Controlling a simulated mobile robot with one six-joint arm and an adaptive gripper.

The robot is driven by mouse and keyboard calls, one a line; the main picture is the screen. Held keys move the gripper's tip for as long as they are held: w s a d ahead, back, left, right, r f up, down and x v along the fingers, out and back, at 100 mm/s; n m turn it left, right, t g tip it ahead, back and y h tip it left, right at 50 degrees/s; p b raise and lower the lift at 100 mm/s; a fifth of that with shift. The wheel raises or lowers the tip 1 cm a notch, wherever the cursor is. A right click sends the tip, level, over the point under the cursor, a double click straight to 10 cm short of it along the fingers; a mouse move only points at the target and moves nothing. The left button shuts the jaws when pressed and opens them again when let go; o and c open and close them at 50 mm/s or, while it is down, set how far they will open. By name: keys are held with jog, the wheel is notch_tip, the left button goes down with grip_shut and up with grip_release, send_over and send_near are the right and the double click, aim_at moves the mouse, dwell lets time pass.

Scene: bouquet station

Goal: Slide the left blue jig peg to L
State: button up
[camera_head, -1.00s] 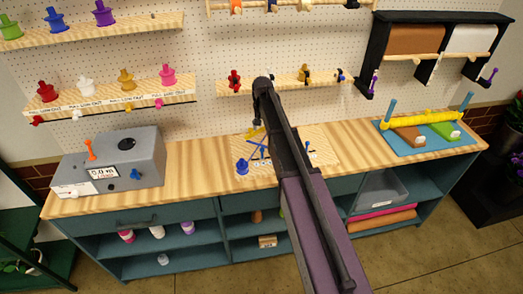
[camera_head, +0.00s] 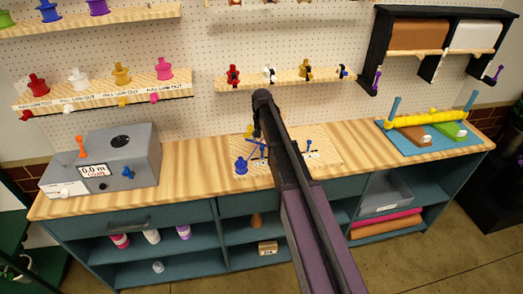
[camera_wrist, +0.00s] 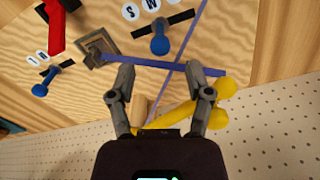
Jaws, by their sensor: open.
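A blue jig peg (camera_wrist: 160,42) sits at a short black slot (camera_wrist: 158,24) with round letter labels, S and M among them. A second blue peg (camera_wrist: 40,89) sits at another slot farther left in the wrist view. My gripper (camera_wrist: 160,88) is open and empty, its fingers over thin crossed blue sticks (camera_wrist: 150,64), apart from both pegs. In the head view, the gripper is hidden behind my own arm, above the wooden jig board (camera_head: 325,157). A larger blue knobbed piece (camera_head: 241,166) stands at the board's left front.
A yellow piece (camera_wrist: 192,112) lies under and beside the right finger. A red piece (camera_wrist: 54,27) and a dark square fitting (camera_wrist: 98,47) are near the slots. A grey box (camera_head: 140,160) stands left; a blue mat (camera_head: 425,145) lies right.

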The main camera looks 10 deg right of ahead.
aim_at(262, 147)
jog(key=shift+f+b, duration=1.7)
jog(key=shift+f, duration=0.25)
grip_shut()
